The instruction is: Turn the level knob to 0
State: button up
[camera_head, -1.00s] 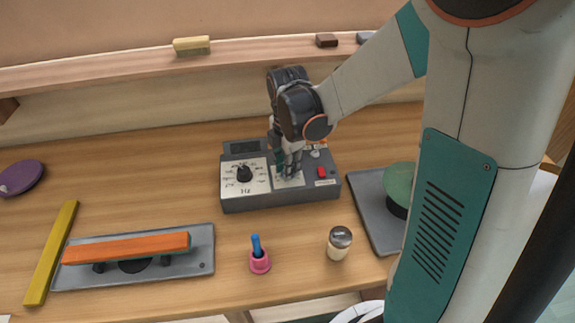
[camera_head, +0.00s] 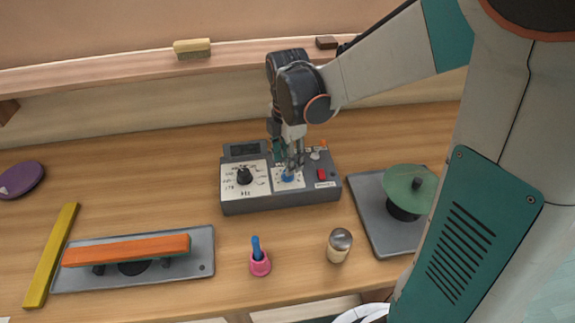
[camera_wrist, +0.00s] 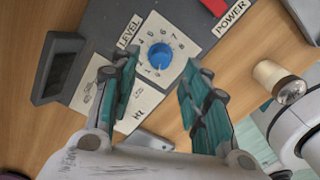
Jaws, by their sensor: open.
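The blue level knob (camera_wrist: 160,57) sits on a white dial plate marked LEVEL, with numbers around it, in the wrist view. It also shows in the head view (camera_head: 287,176) on the right half of the grey control box (camera_head: 270,204). I cannot clearly read which number the knob's mark points to. My gripper (camera_head: 291,163) points down just above the knob. In the wrist view its two teal fingers (camera_wrist: 166,78) are apart, one on each side below the knob, with nothing between them.
The box also has a black Hz knob (camera_head: 244,176), a small screen (camera_head: 244,149) and a red power switch (camera_head: 322,174). A shaker (camera_head: 339,246) and a pink holder (camera_head: 260,263) stand in front. A green disc (camera_head: 411,180) stands right.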

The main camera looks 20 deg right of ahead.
notch_tip(320, 180, up, 8)
dwell(0.4)
jog(key=shift+s+f, duration=0.1)
jog(key=shift+s, duration=0.05)
